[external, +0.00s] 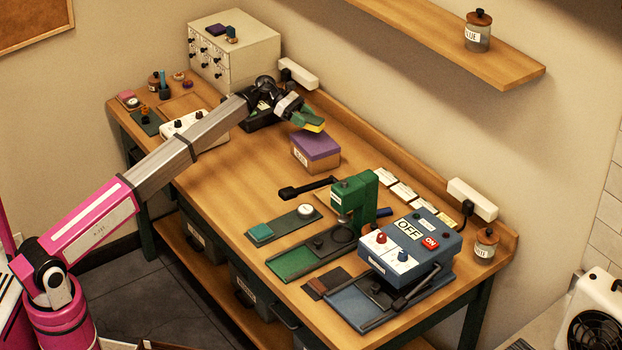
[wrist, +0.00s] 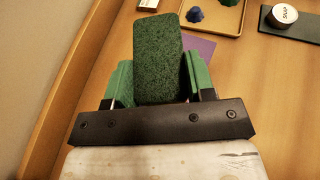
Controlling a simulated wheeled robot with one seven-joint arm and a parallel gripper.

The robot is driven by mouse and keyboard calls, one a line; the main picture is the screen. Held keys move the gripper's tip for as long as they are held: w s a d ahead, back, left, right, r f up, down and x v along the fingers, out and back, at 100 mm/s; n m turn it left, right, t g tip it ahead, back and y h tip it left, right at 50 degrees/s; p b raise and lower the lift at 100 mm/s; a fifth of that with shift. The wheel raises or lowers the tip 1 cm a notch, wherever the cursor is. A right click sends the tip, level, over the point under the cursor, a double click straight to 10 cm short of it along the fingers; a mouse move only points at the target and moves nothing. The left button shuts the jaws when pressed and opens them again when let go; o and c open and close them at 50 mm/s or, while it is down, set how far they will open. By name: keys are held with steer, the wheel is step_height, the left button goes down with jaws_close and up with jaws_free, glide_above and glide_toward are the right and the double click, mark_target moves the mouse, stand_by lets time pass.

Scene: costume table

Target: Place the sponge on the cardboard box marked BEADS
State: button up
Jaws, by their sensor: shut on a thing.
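My gripper (external: 303,117) is shut on the sponge (external: 316,128), which has a dark green face and a yellow side. In the wrist view the sponge (wrist: 159,60) stands out between the green fingers (wrist: 162,85). A small cardboard box (external: 304,159) with a purple top (external: 317,143) sits on the bench just below the sponge in the external view. Its white label is too small to read. In the wrist view only part of the purple top (wrist: 201,48) shows, beside and behind the sponge. The sponge appears just above the box; I cannot tell whether they touch.
A green press (external: 354,199) and a blue OFF/ON machine (external: 411,243) stand to the right. A white drawer cabinet (external: 235,52) and a power strip (external: 299,72) are at the back. A wall shelf (external: 440,35) hangs above. Bare bench (external: 240,175) lies left of the box.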

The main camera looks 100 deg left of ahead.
mark_target(308, 139)
steer(key=shift+w+d+f, duration=0.15)
steer(key=shift+w+f, duration=0.5)
steer(key=shift+w, duration=0.1)
steer(key=shift+f, duration=1.85)
steer(key=shift+f, duration=0.1)
steer(key=o, duration=0.9)
steer(key=shift+s+r, duration=0.15)
steer(key=shift+r, duration=0.05)
steer(key=v, duration=1.1)
steer(key=shift+s+a+r, duration=0.1)
steer(key=shift+s+a, duration=0.1)
steer(key=shift+s, duration=0.05)
